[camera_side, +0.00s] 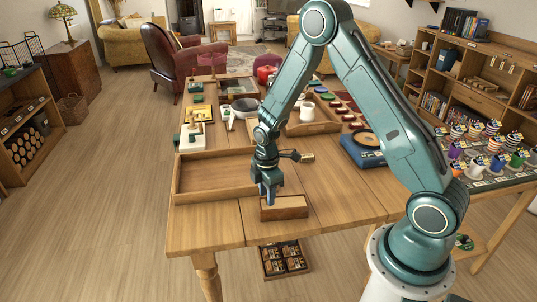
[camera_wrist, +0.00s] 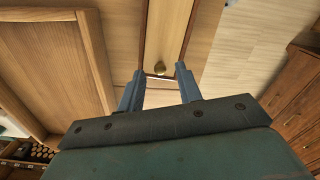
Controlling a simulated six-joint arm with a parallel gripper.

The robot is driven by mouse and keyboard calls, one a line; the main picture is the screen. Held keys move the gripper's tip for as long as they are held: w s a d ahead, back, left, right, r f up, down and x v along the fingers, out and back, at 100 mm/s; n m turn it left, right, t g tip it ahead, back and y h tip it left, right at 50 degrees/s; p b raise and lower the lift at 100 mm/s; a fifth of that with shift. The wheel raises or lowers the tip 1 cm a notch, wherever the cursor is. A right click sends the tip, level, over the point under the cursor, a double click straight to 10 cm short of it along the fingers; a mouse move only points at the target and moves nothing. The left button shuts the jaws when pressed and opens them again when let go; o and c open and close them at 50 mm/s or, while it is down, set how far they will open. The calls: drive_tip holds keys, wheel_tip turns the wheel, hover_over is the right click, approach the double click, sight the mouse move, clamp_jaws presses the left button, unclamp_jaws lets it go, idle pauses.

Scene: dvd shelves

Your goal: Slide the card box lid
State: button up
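The card box (camera_side: 285,208) is a long, narrow wooden box near the front edge of the wooden table. The lid looks in place on the box. My gripper (camera_side: 267,200) points down at the left end of the box.
An open wooden tray (camera_side: 215,175) lies just behind and left of the box; its rim also shows in the wrist view (camera_wrist: 92,65). Bare tabletop surrounds the card box at left and right.

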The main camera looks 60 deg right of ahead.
wheel_tip(320, 180, up, 13)
drive_tip(key=shift+r, duration=0.15)
idle(0.5)
drive_tip(key=shift+r, duration=0.1)
drive_tip(key=s+a+r+m+t, duration=0.1)
drive_tip(key=s+a+r+m, duration=0.15)
drive_tip(key=s+r, duration=0.35)
drive_tip(key=s+a+r+m+t, duration=0.2)
drive_tip(key=s+r+m, duration=0.2)
drive_tip(key=r, duration=0.4)
drive_tip(key=s+a+r+m+t, duration=0.1)
drive_tip(key=s+m, duration=0.2)
drive_tip(key=s, duration=0.3)
drive_tip(key=s+a+r+m+t, duration=0.1)
drive_tip(key=s+a+r+m, duration=0.1)
drive_tip(key=s, duration=0.4)
drive_tip(key=shift+s+r+m+t, duration=0.2)
drive_tip(key=shift+m+t, duration=0.1)
drive_tip(key=shift+m, duration=0.15)
